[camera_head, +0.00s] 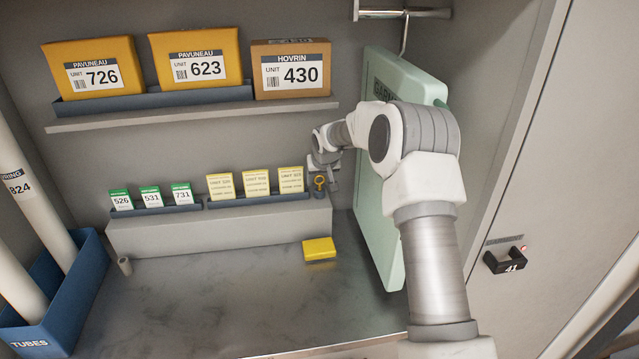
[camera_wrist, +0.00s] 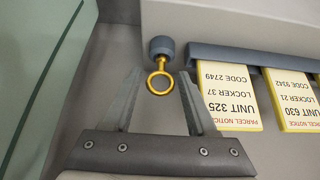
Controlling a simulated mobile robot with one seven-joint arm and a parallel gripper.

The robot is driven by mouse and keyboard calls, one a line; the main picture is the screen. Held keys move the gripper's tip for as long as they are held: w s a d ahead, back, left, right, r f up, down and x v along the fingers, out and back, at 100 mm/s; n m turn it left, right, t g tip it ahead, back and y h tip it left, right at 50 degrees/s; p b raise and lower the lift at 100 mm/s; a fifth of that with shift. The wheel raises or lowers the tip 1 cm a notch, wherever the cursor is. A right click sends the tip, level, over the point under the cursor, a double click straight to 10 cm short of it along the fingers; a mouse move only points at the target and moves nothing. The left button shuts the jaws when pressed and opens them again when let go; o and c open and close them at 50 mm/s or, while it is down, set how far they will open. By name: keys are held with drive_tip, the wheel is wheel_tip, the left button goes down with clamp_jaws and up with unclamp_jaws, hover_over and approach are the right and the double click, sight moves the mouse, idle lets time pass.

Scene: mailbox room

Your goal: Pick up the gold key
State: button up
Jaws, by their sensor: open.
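My gripper (camera_head: 322,176) reaches in from the right in the head view. In the wrist view my gripper (camera_wrist: 160,80) is open, with one finger on each side of the key's ring. Gaps show between the ring and both fingers. The key's far end is hidden in the holder.
Yellow notice cards (camera_head: 256,184) stand in a blue-grey rack left of the key. A green garment case (camera_head: 385,150) hangs close on the right. A yellow packet (camera_head: 319,249) lies below. Parcels fill the shelf (camera_head: 190,115) above. The counter's middle (camera_head: 220,305) is clear.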

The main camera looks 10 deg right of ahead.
drive_tip(key=shift+w+f, duration=0.2)
drive_tip(key=shift+f, duration=0.1)
clamp_jaws()
drive_tip(key=shift+r, duration=0.15)
